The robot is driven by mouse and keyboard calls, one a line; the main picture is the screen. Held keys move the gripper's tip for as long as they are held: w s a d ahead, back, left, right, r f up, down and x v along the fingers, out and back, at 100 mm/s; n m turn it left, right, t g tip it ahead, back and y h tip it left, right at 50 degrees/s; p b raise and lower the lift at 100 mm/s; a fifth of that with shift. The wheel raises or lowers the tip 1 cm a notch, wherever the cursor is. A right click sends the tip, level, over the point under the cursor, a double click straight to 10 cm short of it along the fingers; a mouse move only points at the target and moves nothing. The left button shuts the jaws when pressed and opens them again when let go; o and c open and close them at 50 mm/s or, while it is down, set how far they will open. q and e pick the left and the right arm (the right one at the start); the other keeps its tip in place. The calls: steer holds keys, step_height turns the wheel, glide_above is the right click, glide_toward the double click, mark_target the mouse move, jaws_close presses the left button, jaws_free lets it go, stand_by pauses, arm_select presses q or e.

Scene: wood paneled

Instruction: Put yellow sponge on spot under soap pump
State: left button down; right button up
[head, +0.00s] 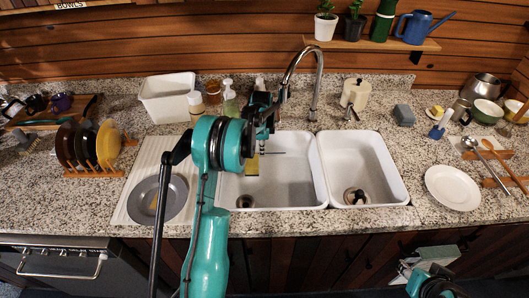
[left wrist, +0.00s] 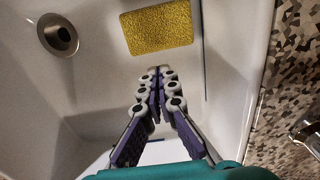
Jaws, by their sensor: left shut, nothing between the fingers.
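The yellow sponge (head: 252,166) lies in the left sink basin (head: 297,182), partly hidden by my left arm in the head view. In the left wrist view the whole sponge (left wrist: 157,27) shows, just beyond the fingertips and apart from them. My left gripper (head: 263,133) is over the left basin; its fingers (left wrist: 157,72) are shut and empty. A pump bottle with green soap (head: 230,103) stands on the counter behind the basin. Another bottle (head: 260,84) is partly hidden behind my gripper. My right gripper (head: 440,287) is low at the bottom right edge; its fingers are unclear.
The tap (head: 318,75) rises behind the basins. The right basin (head: 365,170) has a dark drain. A grey plate (head: 175,198) lies on the drainboard at left, and a white tub (head: 167,97) stands behind it. A white plate (head: 452,188) is at right.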

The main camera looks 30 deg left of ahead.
mark_target(262, 169)
arm_select(q)
step_height(262, 169, down, 8)
steer(key=shift+r+b, duration=0.1)
steer(key=shift+b, duration=1)
steer(key=s+a, duration=0.1)
steer(key=a, duration=0.1)
steer(key=s+a, duration=0.3)
steer(key=a, duration=0.2)
steer(key=shift+s+a, duration=0.1)
steer(key=shift+s, duration=0.1)
